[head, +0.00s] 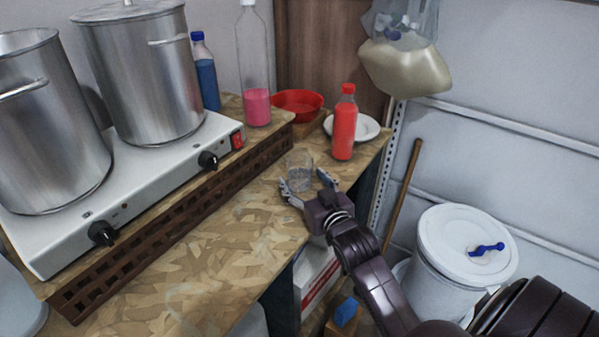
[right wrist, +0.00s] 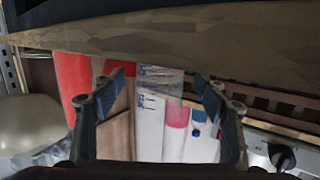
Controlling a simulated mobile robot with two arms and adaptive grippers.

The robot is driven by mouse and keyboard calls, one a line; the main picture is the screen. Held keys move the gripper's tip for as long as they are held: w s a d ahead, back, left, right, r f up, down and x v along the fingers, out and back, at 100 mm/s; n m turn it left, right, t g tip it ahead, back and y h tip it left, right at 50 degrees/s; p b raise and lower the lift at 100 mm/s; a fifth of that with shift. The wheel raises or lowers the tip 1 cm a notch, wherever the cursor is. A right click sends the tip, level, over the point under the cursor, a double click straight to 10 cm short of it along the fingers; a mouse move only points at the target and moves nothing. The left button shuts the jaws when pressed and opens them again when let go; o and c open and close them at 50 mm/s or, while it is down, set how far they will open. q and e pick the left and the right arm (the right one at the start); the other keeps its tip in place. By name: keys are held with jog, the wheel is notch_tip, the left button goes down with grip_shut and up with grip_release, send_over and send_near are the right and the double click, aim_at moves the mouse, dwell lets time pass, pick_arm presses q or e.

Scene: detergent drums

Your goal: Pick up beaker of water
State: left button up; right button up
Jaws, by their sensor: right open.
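The clear beaker of water (head: 299,170) stands upright on the wooden worktop near its right edge, in front of the red bottle. My right gripper (head: 304,183) is open at the beaker, one finger on each side of its lower part. In the right wrist view, which is upside down, the see-through beaker (right wrist: 160,80) shows between the two spread fingers of the right gripper (right wrist: 158,97). I cannot tell whether either finger touches the glass. My left gripper is not in view.
A red bottle (head: 344,125), a white plate (head: 366,128) and a red bowl (head: 297,103) stand behind the beaker. A white hotplate (head: 160,179) with two steel pots is at left. A lidded white drum (head: 455,278) stands right of the worktop. The front worktop (head: 215,265) is clear.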

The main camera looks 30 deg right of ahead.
jog(key=x, duration=0.2)
jog(key=shift+w+d+f, duration=0.1)
jog(key=shift+w+f, duration=0.05)
jog(key=shift+w, duration=0.25)
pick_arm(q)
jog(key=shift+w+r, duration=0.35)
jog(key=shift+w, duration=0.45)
pick_arm(e)
jog(key=c, duration=1.3)
